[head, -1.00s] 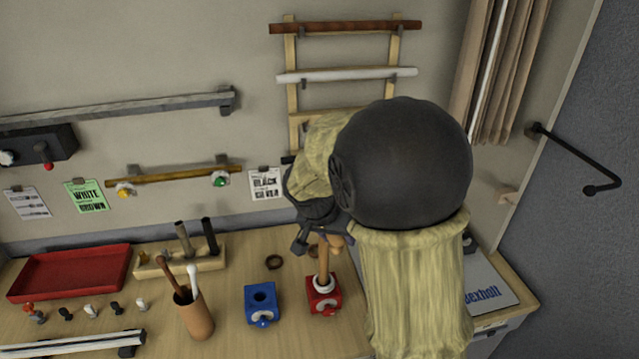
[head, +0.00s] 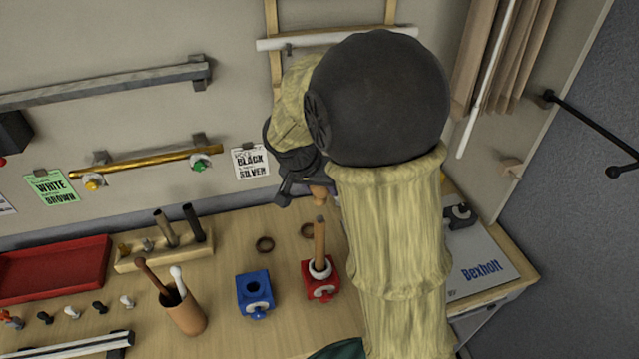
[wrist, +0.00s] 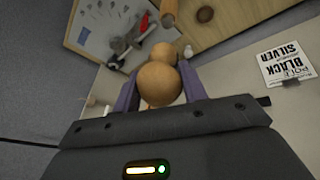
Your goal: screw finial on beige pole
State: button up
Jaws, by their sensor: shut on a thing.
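My gripper (head: 303,190) is shut on a light wooden finial (head: 319,195), whose lower part shows under the fingers in the head view. In the wrist view the rounded finial (wrist: 160,83) sits between the two fingers. A beige-brown wooden pole (head: 320,243) stands upright in a red clamp block (head: 320,283) with a white collar. The finial is above the pole's top end, and a small gap shows between them. My arm hides the area just right of the pole.
A blue block (head: 255,293) with an empty hole stands left of the red one. A cup (head: 186,315) with two rods, a holder of short poles (head: 165,256) and a red tray (head: 50,270) are further left. Two dark rings lie behind the blocks. A Bexholt board (head: 480,260) lies right.

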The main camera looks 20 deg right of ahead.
aim_at(316, 202)
jog(key=shift+w+f+b, duration=0.1)
jog(key=shift+b, duration=0.25)
jog(key=shift+f+b, duration=0.55)
jog(key=shift+b, duration=0.05)
notch_tip(316, 202, down, 3)
jog(key=b, duration=0.3)
jog(key=shift+f, duration=0.2)
jog(key=shift+f+b, duration=0.95)
jog(key=shift+b, duration=0.8)
dwell(1.5)
jog(key=o, duration=1.1)
jog(key=shift+c, duration=0.2)
